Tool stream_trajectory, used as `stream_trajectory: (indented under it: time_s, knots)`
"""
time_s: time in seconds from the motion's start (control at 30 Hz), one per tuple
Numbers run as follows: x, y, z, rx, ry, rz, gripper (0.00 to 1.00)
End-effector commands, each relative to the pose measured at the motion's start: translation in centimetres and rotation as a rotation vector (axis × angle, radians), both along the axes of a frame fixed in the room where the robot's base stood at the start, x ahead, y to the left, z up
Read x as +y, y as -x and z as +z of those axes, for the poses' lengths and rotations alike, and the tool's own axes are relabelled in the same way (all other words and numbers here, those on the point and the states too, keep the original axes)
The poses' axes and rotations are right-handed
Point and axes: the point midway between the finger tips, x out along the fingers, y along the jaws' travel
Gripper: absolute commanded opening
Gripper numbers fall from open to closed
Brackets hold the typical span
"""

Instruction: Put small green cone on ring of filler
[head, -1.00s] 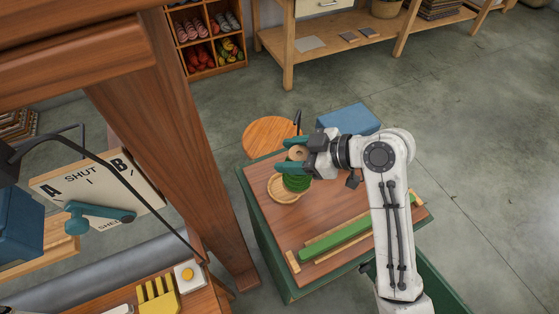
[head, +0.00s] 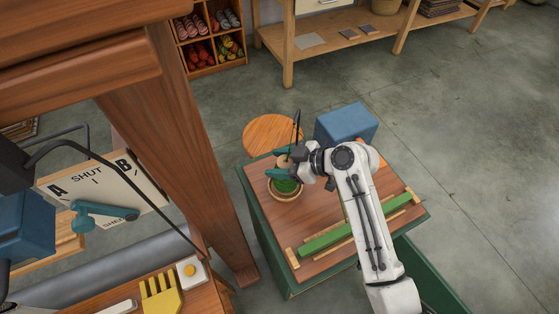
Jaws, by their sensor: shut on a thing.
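The green cone (head: 285,186) shows on or just above a round pale wooden ring (head: 286,197) on the table top; I cannot tell whether it touches the ring. My gripper (head: 283,166) is directly at the cone's pale top, its teal fingers shut on it. The fingers partly hide the cone's upper part. The cone looks about upright.
A brown table top (head: 325,211) on a green base carries a long green bar (head: 345,232) in a wooden holder. A blue box (head: 346,123) and a round wooden stool (head: 271,135) stand behind it. A thick wooden post (head: 190,140) rises at the left.

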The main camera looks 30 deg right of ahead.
Motion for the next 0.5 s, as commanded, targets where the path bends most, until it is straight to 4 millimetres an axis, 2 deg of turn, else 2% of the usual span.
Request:
stream_trajectory:
  time_s: [0.07, 0.1, 0.33, 0.5]
  knots:
    - [-0.01, -0.01, -0.18, -0.001, -0.001, 0.0, 0.0]
    - [-0.01, 0.01, -0.1, 0.0, 0.0, 0.0, 0.6]
    - [0.0, 0.02, -0.09, 0.001, -0.001, 0.0, 0.82]
    - [-0.01, 0.02, -0.08, 0.001, -0.001, 0.0, 0.82]
